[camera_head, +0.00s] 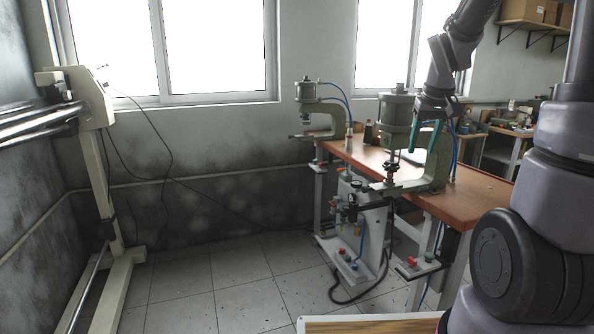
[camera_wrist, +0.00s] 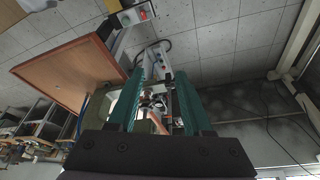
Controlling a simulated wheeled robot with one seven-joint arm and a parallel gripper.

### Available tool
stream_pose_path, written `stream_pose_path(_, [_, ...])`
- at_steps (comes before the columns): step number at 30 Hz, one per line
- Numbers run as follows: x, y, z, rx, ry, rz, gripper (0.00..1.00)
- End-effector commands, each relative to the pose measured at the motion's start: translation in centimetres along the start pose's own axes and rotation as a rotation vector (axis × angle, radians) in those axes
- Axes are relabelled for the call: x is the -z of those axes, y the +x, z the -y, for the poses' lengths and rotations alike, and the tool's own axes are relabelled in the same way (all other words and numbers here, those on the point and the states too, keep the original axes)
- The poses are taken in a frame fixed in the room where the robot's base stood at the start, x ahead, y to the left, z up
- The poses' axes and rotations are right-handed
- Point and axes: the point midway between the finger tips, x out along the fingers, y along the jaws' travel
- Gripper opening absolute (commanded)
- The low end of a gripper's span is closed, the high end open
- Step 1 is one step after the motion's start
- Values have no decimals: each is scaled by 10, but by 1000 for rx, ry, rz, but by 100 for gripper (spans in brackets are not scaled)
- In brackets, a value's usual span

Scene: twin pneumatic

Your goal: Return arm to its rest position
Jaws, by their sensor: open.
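My gripper (camera_head: 428,138) is in the head view at the right of centre, in front of the near pneumatic press (camera_head: 397,122). Its two green fingers point down and are apart, with nothing seen between them. The wrist view shows the same fingers of my gripper (camera_wrist: 163,95) spread, with parts of a press and the white pedestal behind the gap. My arm comes down from the top right of the head view. I cannot tell how far the fingers are from the press.
The near press and a second press (camera_head: 318,118) stand on the brown-topped workbench (camera_head: 478,205). A control unit with buttons (camera_head: 350,262) stands on the floor before it. A beige frame with rollers (camera_head: 95,150) is at the left. The tiled floor (camera_head: 215,285) between is mostly clear.

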Motion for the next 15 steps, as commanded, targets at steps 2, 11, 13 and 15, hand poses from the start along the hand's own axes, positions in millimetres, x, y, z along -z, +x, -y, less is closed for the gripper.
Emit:
stream_pose_path(2, [-14,-35,11,18,46,-50,50])
stream_pose_path(11, [-86,-126,44,139,227,-187,50])
stream_pose_path(13, [-102,-139,50,173,262,-209,50])
stream_pose_path(15, [-116,-149,55,202,288,-227,50])
